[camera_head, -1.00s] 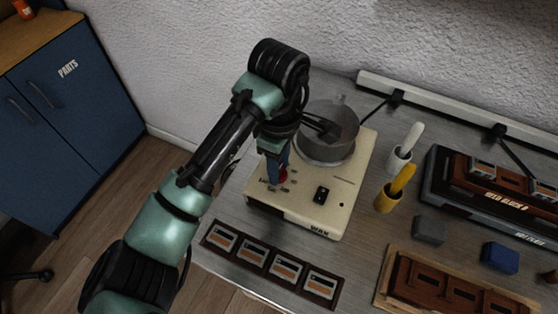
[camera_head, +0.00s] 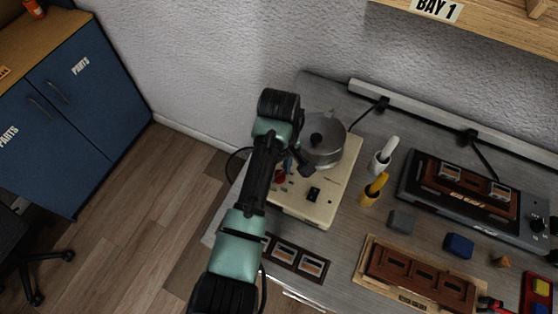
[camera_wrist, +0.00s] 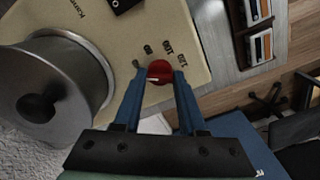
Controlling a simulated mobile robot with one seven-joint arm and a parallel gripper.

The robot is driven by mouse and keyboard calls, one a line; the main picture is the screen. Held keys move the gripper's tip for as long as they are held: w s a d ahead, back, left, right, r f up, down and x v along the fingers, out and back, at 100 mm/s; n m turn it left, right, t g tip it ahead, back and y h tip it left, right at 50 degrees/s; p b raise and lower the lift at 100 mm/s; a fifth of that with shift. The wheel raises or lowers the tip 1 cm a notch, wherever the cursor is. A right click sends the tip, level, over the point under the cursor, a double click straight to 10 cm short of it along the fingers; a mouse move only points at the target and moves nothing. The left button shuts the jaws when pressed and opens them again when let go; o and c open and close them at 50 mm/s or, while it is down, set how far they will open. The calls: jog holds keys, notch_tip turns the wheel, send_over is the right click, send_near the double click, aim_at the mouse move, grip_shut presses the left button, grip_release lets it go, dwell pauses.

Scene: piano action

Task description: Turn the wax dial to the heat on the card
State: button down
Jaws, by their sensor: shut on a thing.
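The wax dial is a small red knob (camera_wrist: 158,72) on the cream front panel of the wax heater (camera_head: 318,208); in the head view the knob (camera_head: 280,176) shows small beside my arm. My gripper (camera_wrist: 159,75) has its two blue fingers on either side of the knob, shut on it. A pale pointer mark shows on the knob's lower left in the wrist view. Printed numbers stand around it; 80, 100 and 120 seem legible, and one mark by the left fingertip is partly hidden. I cannot make out a card with a heat on it.
A metal pot (camera_wrist: 52,90) with a dark-knobbed lid sits on the heater, close to my gripper. A black switch (camera_head: 313,194) is beside the dial. A dark tray (camera_head: 297,262) lies in front.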

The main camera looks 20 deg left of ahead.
jog(key=m+p, duration=0.2)
jog(key=m, duration=0.1)
jog(key=shift+r+m, duration=0.15)
jog(key=shift+m, duration=0.25)
jog(key=m+p, duration=0.1)
jog(key=m, duration=0.3)
jog(key=shift+m+p, duration=0.3)
jog(key=shift+p, duration=0.05)
jog(key=m+p, duration=0.1)
jog(key=m, duration=0.3)
jog(key=m+p, duration=0.1)
jog(key=m, duration=0.4)
jog(key=m+p, duration=0.1)
jog(key=m, duration=1)
jog(key=shift+w+m+p, duration=0.1)
jog(key=shift+m+p, duration=0.3)
jog(key=shift+c, duration=2.3)
grip_release()
